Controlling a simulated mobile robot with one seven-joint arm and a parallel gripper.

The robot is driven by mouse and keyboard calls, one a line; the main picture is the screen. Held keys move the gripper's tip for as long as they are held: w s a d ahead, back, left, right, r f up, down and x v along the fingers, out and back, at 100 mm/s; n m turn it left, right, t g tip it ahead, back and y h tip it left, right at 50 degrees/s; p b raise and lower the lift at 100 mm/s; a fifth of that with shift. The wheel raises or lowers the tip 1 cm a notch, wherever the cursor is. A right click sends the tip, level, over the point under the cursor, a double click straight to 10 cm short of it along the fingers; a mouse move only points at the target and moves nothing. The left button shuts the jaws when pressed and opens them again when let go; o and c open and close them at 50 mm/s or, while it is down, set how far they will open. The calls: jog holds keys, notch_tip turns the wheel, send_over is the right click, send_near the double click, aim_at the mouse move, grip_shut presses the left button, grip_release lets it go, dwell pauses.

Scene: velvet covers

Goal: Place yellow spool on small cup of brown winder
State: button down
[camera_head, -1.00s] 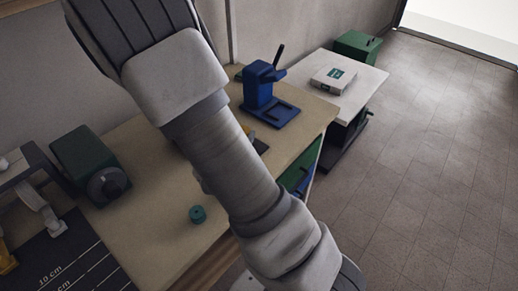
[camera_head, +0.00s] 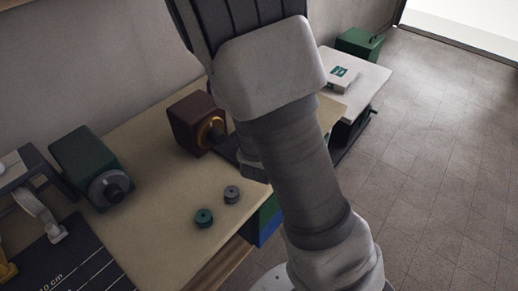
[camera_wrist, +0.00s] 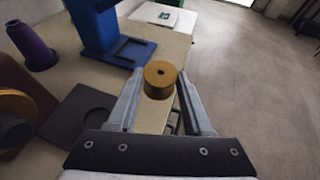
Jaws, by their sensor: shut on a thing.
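The yellow spool (camera_wrist: 161,84) is held between the fingertips of my gripper (camera_wrist: 160,92) in the wrist view, above the table's edge. The brown winder (camera_head: 190,123) stands on the table in the head view, with an orange-yellow ring on its face. In the wrist view, the winder (camera_wrist: 42,92) is cut off at the left edge, left of my gripper and apart from it. Its dark plate (camera_wrist: 78,113) lies beside it. I cannot clearly make out its small cup. My arm hides the gripper and yellow spool in the head view.
A blue machine (camera_wrist: 100,35) and a purple cone (camera_wrist: 35,50) stand beyond in the wrist view. A teal spool (camera_head: 204,218) and grey spool (camera_head: 232,194) lie near the table's front. A green machine (camera_head: 84,158) stands left. Bare tabletop (camera_head: 150,215) lies between.

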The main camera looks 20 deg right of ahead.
jog(key=w+a+f, duration=0.2)
jog(key=a, duration=0.1)
jog(key=w+a+f, duration=0.1)
jog(key=a+f, duration=0.1)
jog(key=a, duration=0.1)
jog(key=w+a+f, duration=0.2)
jog(key=a, duration=0.1)
jog(key=shift+w+a+f, duration=0.3)
jog(key=shift+a+f, duration=0.1)
jog(key=shift+a+f+b, duration=0.1)
jog(key=shift+f+b, duration=0.4)
jog(key=shift+f, duration=1.6)
